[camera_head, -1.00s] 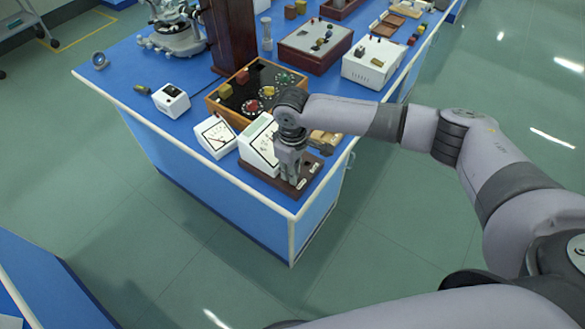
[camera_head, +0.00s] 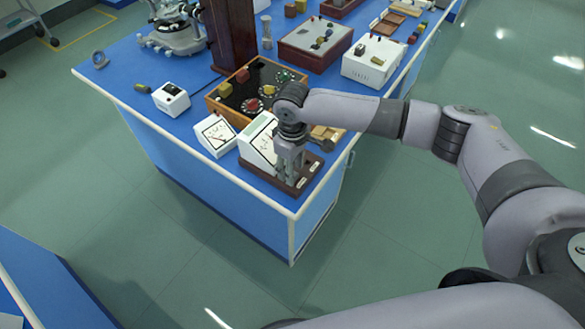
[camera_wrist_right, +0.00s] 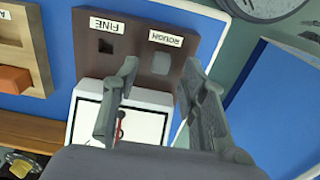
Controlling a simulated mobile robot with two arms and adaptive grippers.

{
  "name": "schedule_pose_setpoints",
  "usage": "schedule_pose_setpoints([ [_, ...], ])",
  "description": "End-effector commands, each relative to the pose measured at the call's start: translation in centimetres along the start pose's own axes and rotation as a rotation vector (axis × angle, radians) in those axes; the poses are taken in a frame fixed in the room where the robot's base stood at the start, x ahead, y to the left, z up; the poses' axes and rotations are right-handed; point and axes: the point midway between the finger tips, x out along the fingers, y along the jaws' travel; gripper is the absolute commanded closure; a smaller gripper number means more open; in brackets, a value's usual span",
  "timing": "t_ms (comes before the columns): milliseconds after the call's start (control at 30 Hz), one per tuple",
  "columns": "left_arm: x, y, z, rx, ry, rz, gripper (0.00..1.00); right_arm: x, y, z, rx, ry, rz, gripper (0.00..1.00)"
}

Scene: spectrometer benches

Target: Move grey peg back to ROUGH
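The dark brown peg base (camera_head: 309,181) is at the bench's near corner, and fills the upper middle of the right wrist view (camera_wrist_right: 92,63). It carries the labels FINE (camera_wrist_right: 107,25) and ROUGH (camera_wrist_right: 165,38). A dark square hole (camera_wrist_right: 105,46) is by FINE and looks empty. A grey square by ROUGH appears to be the grey peg (camera_wrist_right: 160,68), upright in its place; its depth is unclear. My right gripper (camera_head: 289,178) points down over the base. In the wrist view its two fingers (camera_wrist_right: 160,88) are apart, with the grey square beyond the gap between them. My left gripper is out of view.
White meters (camera_head: 215,135) stand left of the base, one close beside my gripper. A wooden-framed panel (camera_head: 216,107) with knobs and blocks is behind. A small wooden tray (camera_wrist_right: 12,55) lies nearby. The bench edge is close in front, with open floor beyond.

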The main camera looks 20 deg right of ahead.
Motion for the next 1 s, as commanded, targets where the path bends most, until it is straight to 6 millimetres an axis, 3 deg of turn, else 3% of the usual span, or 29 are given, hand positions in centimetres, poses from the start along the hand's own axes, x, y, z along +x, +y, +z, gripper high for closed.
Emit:
schedule_pose_setpoints([
  [300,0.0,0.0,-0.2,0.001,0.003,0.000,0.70,-6.7,0.1,-0.1,0.000,0.005,0.001,0.61],
  [500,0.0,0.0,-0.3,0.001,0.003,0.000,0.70,-9.8,0.0,-0.1,0.000,0.004,0.001,0.61],
  [700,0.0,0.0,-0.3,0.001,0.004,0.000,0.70,-10.9,0.1,0.0,0.001,0.001,0.001,0.61],
  [1000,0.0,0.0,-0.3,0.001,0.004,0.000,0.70,-10.9,0.0,0.0,0.001,0.001,0.001,0.61],
])
